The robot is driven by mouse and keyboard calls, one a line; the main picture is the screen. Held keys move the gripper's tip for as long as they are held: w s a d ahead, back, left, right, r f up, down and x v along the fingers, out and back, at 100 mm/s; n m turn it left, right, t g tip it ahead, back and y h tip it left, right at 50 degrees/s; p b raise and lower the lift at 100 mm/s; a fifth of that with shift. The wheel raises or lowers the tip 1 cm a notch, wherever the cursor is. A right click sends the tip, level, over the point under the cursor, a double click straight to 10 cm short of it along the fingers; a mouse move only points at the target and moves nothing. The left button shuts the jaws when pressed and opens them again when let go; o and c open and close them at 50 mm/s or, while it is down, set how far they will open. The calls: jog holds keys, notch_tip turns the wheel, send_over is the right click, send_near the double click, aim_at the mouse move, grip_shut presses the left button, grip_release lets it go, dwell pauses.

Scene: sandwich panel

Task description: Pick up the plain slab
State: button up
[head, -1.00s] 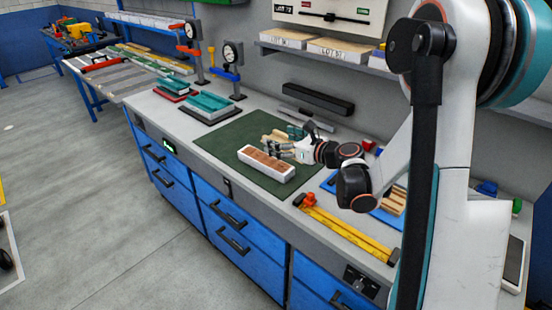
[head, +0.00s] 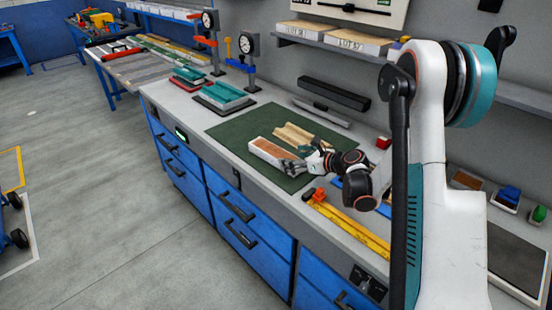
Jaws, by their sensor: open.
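A long white block with a brown top (head: 273,151) lies on the green mat (head: 228,131) on the workbench. A tan, grooved wooden-looking piece (head: 300,136) lies on the mat just behind it. I cannot tell for sure which of these is the plain slab. My gripper (head: 294,165) is open at the right end of the brown-topped block, with its fingers pointing left. Its fingers overlap that end in the picture, and I cannot tell whether they touch it. The gripper hides part of the block's right end.
Teal-topped fixtures (head: 222,95) and dial gauge stands (head: 249,44) stand left of the mat. A black bar (head: 334,94) lies along the back. A yellow rule (head: 350,225) and a blue tray (head: 337,183) lie to the right. The mat's left part is clear.

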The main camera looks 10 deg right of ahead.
aim_at(283, 156)
jog(key=shift+b+x, duration=1.05)
jog(key=shift+x, duration=1.7)
jog(key=shift+r, duration=0.2)
jog(key=c, duration=1.1)
